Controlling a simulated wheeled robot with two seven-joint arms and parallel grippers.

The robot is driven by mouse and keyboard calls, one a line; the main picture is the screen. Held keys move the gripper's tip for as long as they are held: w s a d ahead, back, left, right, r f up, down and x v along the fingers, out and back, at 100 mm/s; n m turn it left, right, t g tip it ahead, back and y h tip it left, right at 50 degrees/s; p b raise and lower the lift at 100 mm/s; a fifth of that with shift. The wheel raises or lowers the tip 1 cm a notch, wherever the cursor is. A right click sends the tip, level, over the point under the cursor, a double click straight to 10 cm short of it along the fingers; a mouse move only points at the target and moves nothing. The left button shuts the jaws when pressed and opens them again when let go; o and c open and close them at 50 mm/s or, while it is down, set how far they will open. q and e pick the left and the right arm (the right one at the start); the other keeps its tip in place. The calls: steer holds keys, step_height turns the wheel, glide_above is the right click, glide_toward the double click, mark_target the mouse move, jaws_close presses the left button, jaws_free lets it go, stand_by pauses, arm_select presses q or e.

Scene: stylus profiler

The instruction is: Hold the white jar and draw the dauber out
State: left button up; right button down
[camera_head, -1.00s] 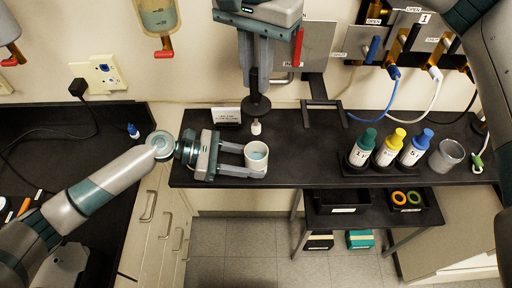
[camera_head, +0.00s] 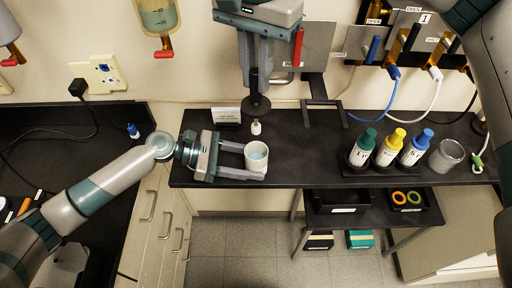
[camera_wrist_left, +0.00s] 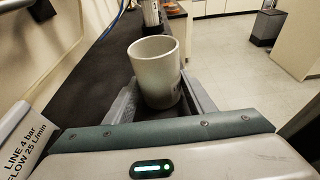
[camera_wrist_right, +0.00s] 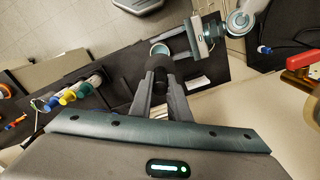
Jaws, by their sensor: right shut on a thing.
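The white jar (camera_head: 257,165) stands upright at the front edge of the dark bench; its open mouth shows a pale blue inside. My left gripper (camera_head: 256,160) has its fingers on either side of the jar and looks open around it. The left wrist view also shows the jar (camera_wrist_left: 158,75) between the fingers. My right gripper (camera_head: 258,70) points down, shut on the dauber's dark handle (camera_head: 254,85). The dauber has a black disc and a small white tip (camera_head: 256,128), which is clear of the jar, behind its rim in the head view. The right wrist view shows the dark dauber (camera_wrist_right: 158,68) between the fingertips.
A small sign (camera_head: 226,115) stands behind the left gripper. A black stand (camera_head: 322,110) is right of the dauber. Green, yellow and blue capped bottles (camera_head: 386,153) and a glass jar (camera_head: 446,155) stand further right. The bench between the white jar and the bottles is clear.

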arm_select(q)
steer(key=shift+o, duration=0.9)
steer(key=shift+w, duration=0.1)
arm_select(e)
steer(key=shift+w, duration=0.1)
arm_select(q)
steer(key=shift+r, duration=0.1)
steer(key=v, duration=1.2)
